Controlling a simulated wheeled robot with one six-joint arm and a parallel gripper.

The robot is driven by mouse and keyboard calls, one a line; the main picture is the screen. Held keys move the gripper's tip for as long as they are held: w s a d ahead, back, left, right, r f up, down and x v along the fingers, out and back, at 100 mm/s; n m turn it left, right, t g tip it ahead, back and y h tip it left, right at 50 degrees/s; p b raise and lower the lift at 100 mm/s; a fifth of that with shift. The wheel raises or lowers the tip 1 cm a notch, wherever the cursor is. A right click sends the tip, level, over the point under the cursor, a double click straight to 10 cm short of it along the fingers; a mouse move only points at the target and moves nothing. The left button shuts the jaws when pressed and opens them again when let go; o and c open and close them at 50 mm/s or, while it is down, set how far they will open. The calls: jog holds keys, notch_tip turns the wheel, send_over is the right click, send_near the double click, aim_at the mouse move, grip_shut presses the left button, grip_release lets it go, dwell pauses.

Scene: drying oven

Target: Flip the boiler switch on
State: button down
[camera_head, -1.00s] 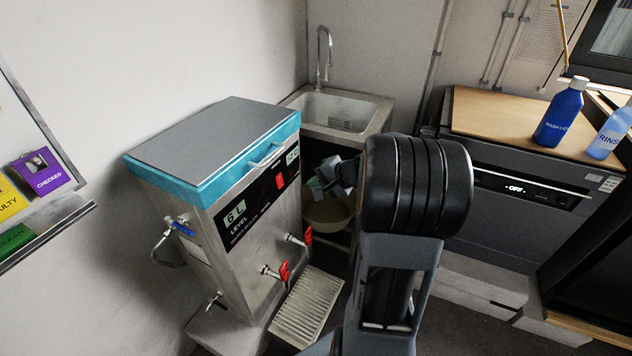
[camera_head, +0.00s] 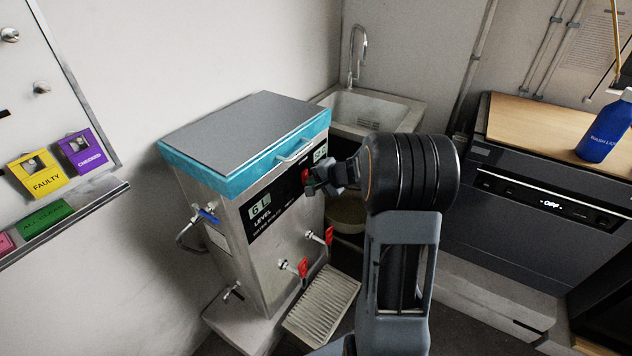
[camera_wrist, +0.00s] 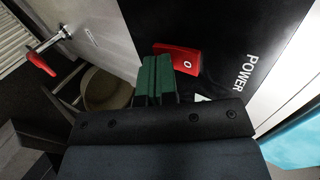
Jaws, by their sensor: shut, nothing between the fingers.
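The boiler (camera_head: 230,215) is a steel box with a teal-rimmed lid, left of centre in the head view. Its black front panel (camera_wrist: 235,30) carries a red power switch (camera_wrist: 180,57) marked "0", beside the word POWER in the wrist view. In the head view the switch (camera_head: 306,176) is partly hidden by my gripper. My gripper (camera_head: 318,187) is shut and empty, close to the panel at the switch. In the wrist view the green fingertips of my gripper (camera_wrist: 156,72) are together, just beside the switch and overlapping its edge. I cannot tell whether they touch it.
Two red-handled taps (camera_head: 302,268) stick out below the panel, above a slatted drip tray (camera_head: 322,305). A sink (camera_head: 368,108) stands behind. A dark appliance (camera_head: 535,215) reading OFF is at right. A round bin (camera_wrist: 105,90) is below.

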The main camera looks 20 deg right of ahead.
jog(key=shift+w+b, duration=0.1)
jog(key=shift+b, duration=0.85)
jog(key=shift+r, duration=0.1)
jog(key=shift+r+p, duration=0.4)
jog(key=shift+r, duration=0.3)
